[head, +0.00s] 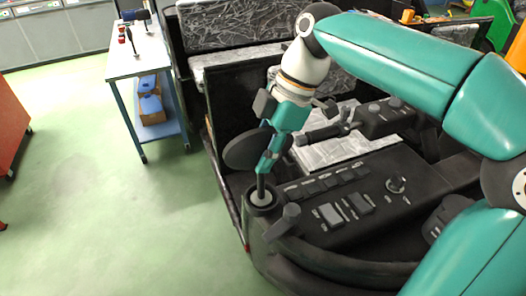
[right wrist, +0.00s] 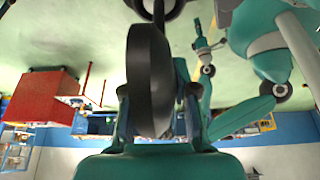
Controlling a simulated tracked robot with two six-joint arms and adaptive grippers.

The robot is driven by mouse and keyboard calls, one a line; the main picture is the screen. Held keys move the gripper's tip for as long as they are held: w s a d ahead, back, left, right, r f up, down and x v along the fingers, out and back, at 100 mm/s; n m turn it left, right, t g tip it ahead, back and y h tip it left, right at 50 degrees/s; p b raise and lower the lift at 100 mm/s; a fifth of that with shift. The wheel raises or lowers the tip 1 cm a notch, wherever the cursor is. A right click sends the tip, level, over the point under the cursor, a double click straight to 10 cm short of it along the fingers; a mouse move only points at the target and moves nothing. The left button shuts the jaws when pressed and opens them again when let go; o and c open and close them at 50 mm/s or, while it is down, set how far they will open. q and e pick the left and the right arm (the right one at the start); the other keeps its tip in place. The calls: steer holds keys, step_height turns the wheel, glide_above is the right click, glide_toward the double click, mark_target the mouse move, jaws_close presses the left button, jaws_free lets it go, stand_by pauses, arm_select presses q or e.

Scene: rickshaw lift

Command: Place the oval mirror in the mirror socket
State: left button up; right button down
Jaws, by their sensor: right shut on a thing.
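The oval mirror is a dark disc (head: 243,150) with a thin dark stem. My right gripper (head: 268,160) is shut on it, and the disc sticks out to the left of the fingers. The stem points down to the mirror socket (head: 262,205), a round dark ring with a pale inside at the vehicle's front corner. The stem's lower end appears at or within the ring; its depth cannot be told. In the right wrist view the mirror (right wrist: 150,80) is seen edge-on between the fingers.
A black control panel (head: 340,195) with switches and a knob lies right of the socket. A short dark lever (head: 283,222) stands close to the socket. A silver-covered seat (head: 235,65) is behind. A blue-legged table (head: 140,52) stands back left. Green floor at left is open.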

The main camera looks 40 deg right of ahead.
steer(key=c, duration=0.9)
jaws_free()
steer(key=p+v, duration=0.1)
steer(key=v, duration=1)
steer(key=shift+r, duration=0.1)
steer(key=shift+s+d+r, duration=0.1)
steer(key=shift+d+r, duration=0.15)
steer(key=shift+r, duration=0.15)
